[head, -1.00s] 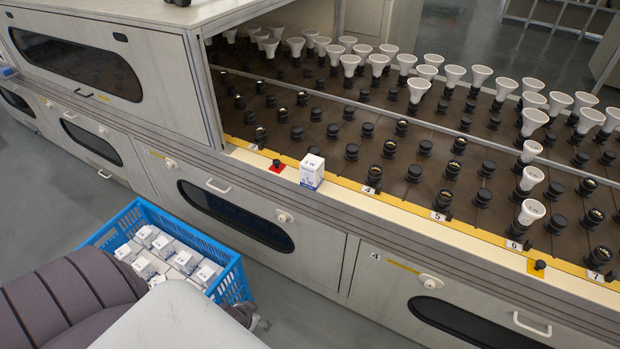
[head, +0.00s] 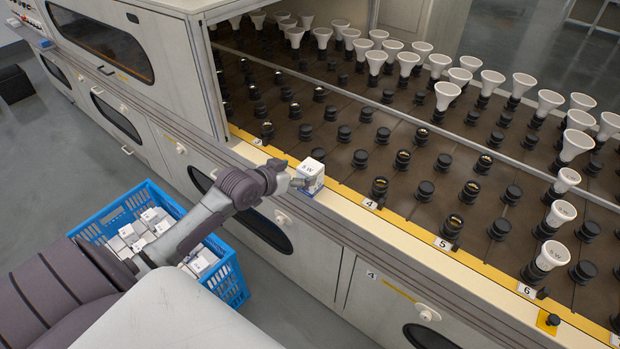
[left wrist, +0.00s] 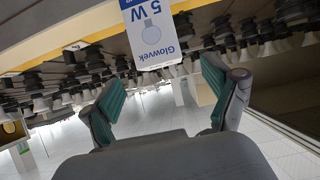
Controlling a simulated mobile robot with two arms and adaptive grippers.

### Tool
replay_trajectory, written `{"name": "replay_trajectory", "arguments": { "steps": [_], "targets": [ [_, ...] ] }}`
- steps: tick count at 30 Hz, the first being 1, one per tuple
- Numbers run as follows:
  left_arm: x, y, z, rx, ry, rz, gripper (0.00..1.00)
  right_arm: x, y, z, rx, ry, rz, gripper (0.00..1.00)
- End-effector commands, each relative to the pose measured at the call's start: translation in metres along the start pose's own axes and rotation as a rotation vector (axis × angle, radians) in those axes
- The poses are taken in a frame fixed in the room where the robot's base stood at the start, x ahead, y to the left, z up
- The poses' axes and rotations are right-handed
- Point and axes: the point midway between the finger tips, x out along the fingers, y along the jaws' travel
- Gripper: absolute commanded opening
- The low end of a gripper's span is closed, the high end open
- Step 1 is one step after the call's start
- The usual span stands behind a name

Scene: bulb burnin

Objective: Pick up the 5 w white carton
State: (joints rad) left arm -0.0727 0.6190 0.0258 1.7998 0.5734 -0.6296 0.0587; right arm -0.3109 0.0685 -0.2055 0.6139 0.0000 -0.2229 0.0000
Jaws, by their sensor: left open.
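The white 5 W carton (head: 313,167) stands upright on the front ledge of the rack, near the label 4. In the left wrist view the carton (left wrist: 152,30) appears upside down, with a printed bulb and "Glowvek 5 W". My left gripper (head: 300,182) is beside the carton on its near left side in the head view. In the left wrist view the left gripper (left wrist: 162,76) is open, with its green-padded fingers apart and the carton beyond and between their tips. It holds nothing. My right gripper is not in view.
White bulbs (head: 438,64) stand in sockets on the rack behind the ledge, among several empty black sockets (head: 402,160). A blue crate (head: 232,275) of white cartons sits on the floor under my left arm. The ledge (head: 400,232) right of the carton is mostly clear.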

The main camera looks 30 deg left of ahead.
Motion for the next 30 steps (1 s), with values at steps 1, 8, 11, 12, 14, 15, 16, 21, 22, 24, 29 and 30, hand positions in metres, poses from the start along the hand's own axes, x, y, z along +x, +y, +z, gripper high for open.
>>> {"name": "replay_trajectory", "arguments": {
  "steps": [1, 8, 11, 12, 14, 15, 16, 21, 22, 24, 29, 30],
  "targets": [
    [0.006, 0.0, -0.001, -0.001, 0.001, 0.001, 0.88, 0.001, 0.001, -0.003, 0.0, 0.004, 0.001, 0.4],
    [0.024, 0.0, -0.004, -0.001, 0.002, 0.0, 0.88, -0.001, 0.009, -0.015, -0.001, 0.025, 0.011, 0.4],
    [0.04, -0.001, -0.007, -0.003, 0.002, 0.001, 0.88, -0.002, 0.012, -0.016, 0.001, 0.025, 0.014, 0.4],
    [0.046, -0.001, -0.007, -0.002, 0.001, 0.001, 0.88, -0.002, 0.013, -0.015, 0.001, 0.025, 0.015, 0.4],
    [0.054, -0.001, -0.006, -0.002, 0.001, 0.0, 0.88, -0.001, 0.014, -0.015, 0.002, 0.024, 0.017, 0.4],
    [0.058, -0.001, -0.006, -0.001, 0.001, 0.0, 0.88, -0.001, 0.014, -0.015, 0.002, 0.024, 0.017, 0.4],
    [0.06, -0.001, -0.006, -0.001, 0.001, 0.0, 0.88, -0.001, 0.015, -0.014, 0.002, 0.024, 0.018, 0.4],
    [0.063, -0.001, -0.005, 0.001, 0.0, 0.0, 0.88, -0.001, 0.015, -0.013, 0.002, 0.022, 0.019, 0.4],
    [0.063, -0.001, -0.005, 0.001, 0.0, 0.0, 0.88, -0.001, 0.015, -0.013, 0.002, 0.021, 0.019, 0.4],
    [0.063, -0.001, -0.005, 0.001, 0.0, 0.0, 0.88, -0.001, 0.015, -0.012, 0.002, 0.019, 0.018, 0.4],
    [0.062, -0.001, -0.005, 0.001, 0.0, 0.0, 0.62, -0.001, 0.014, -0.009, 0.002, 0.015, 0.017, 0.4],
    [0.062, -0.001, -0.005, 0.001, 0.0, 0.0, 0.56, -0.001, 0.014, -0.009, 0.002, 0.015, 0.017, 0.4]
  ]
}}
